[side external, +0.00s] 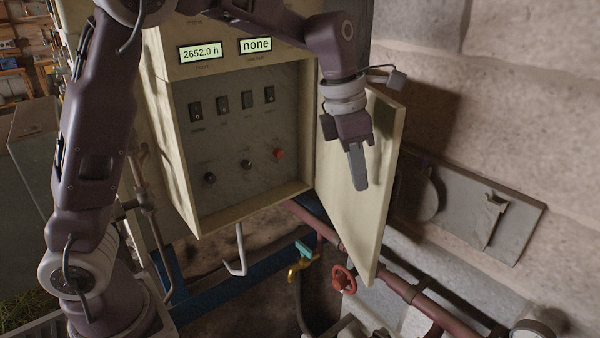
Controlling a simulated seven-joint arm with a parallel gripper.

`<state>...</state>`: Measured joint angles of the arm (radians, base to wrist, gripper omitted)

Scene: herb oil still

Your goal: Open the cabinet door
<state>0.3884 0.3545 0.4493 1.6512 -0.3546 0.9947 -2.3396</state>
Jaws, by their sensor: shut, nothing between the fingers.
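The cream control cabinet (183,140) stands in the middle of the side external view. Its door (372,225) is hinged at the right side and stands wide open, swung out to the right. Inside, a grey panel (235,125) shows several switches, two dark knobs and a red button (279,154). My gripper (358,187) is shut and empty, pointing down in front of the inner face of the door. I cannot tell whether its fingers touch the door. My gripper and wrist hide part of the door's upper inner face.
A grey metal plate (475,205) is on the stone wall at the right. Two displays (200,54) sit above the cabinet opening.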

